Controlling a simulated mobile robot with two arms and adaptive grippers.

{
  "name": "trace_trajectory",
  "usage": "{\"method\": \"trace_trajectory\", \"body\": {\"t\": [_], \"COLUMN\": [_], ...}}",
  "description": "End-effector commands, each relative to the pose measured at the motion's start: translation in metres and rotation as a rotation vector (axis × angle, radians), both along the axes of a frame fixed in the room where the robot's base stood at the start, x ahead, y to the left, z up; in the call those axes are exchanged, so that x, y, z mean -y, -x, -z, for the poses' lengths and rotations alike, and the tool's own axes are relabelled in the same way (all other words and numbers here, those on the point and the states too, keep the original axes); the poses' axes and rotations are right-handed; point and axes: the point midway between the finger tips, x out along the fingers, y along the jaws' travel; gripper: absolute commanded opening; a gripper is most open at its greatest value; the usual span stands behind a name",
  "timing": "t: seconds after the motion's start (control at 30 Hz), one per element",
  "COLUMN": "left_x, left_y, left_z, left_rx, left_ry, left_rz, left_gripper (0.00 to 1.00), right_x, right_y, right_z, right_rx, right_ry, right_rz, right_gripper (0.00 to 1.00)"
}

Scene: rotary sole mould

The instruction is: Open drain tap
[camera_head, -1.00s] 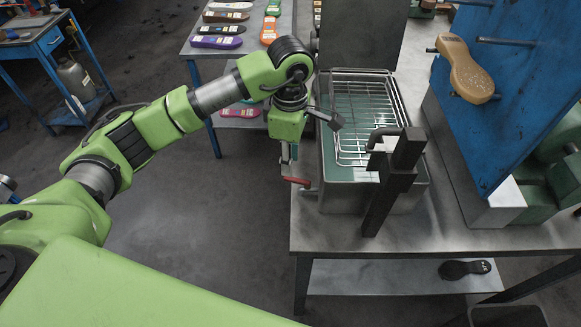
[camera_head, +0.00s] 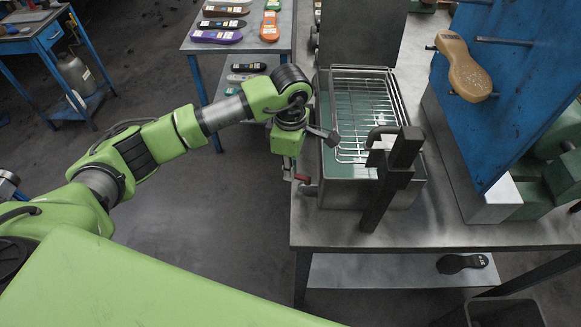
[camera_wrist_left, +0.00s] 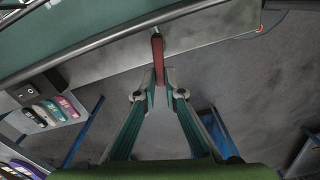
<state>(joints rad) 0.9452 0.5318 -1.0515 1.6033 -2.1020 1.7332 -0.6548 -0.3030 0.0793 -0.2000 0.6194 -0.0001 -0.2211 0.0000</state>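The drain tap's red handle (camera_head: 302,178) sticks out at the lower left of the tank (camera_head: 340,196), near the bench edge. In the left wrist view the red handle (camera_wrist_left: 158,52) points from the tank side toward me. My left gripper (camera_head: 288,178) hangs beside the tank at this handle. In the wrist view its fingertips (camera_wrist_left: 158,76) lie close on both sides of the handle's near end and look shut on it. The tap's body is mostly hidden. My right gripper is not in view.
A wire basket (camera_head: 395,88) sits in the liquid-filled tank. A dark post with a hooked bar (camera_head: 388,190) stands at its front. A blue panel (camera_head: 540,60) with a tan sole is at right. A table with soles (camera_head: 250,45) stands behind my arm.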

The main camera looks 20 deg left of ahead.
Motion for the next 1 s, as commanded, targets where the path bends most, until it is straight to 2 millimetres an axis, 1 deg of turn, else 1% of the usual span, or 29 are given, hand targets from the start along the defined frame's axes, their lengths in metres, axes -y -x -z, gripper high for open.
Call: {"method": "trace_trajectory", "body": {"t": [0.13, 0.3, 0.43, 0.77, 0.8, 0.83, 0.87, 1.0], "left_x": [0.000, 0.001, 0.002, 0.002, 0.002, 0.002, 0.002, 0.002], "left_y": [0.002, 0.007, 0.010, 0.011, 0.011, 0.011, 0.011, 0.011], "left_z": [0.002, 0.002, 0.000, -0.001, -0.001, -0.001, -0.001, -0.001], "left_rx": [0.001, 0.002, 0.002, 0.001, 0.001, 0.001, 0.001, 0.001], "left_ry": [0.000, 0.002, 0.003, 0.002, 0.002, 0.002, 0.002, 0.002], "left_rz": [-0.051, -0.179, -0.247, -0.268, -0.268, -0.267, -0.267, -0.266], "left_gripper": [0.00, 0.00, 0.00, 0.00, 0.15, 0.23, 0.26, 0.26], "right_x": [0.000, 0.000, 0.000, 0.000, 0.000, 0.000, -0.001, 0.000], "right_y": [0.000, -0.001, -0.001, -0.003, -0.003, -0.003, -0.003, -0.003], "right_z": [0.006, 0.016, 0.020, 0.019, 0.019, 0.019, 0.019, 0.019], "right_rx": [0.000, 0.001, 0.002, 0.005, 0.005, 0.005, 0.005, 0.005], "right_ry": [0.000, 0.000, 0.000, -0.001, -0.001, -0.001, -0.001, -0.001], "right_rz": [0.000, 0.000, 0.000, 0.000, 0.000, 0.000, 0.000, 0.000], "right_gripper": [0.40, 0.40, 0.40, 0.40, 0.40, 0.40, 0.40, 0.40]}}
